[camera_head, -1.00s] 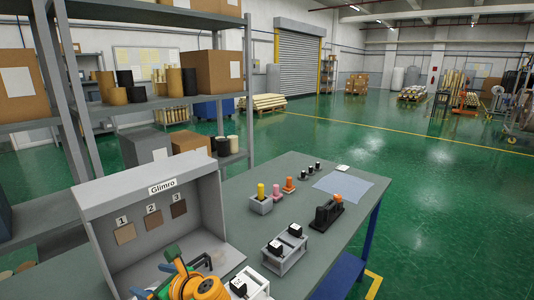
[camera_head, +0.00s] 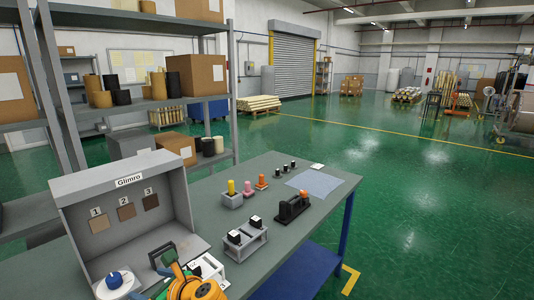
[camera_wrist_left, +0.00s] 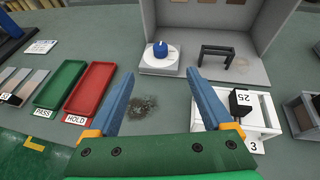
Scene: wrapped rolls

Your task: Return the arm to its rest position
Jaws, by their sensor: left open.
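My left gripper shows in the left wrist view (camera_wrist_left: 160,75) with its two blue fingers spread, open and empty above the grey table. In the head view my orange left arm (camera_head: 195,287) comes in at the bottom, in front of the grey booth (camera_head: 82,200); its fingers are hard to make out there. The white scale-like block with a blue knob (camera_wrist_left: 160,58) stands at the booth's opening, beyond the fingers. A black bracket (camera_wrist_left: 217,48) stands inside the booth to its right. My right gripper is not in view.
A white rack (camera_wrist_left: 250,125) with a black block marked 25 is close to the right finger. Green (camera_wrist_left: 62,85) and red (camera_wrist_left: 92,88) trays lie left. In the head view a grey rack (camera_head: 245,245) and a black holder (camera_head: 292,207) stand on the table (camera_head: 325,168). Shelving rises at left.

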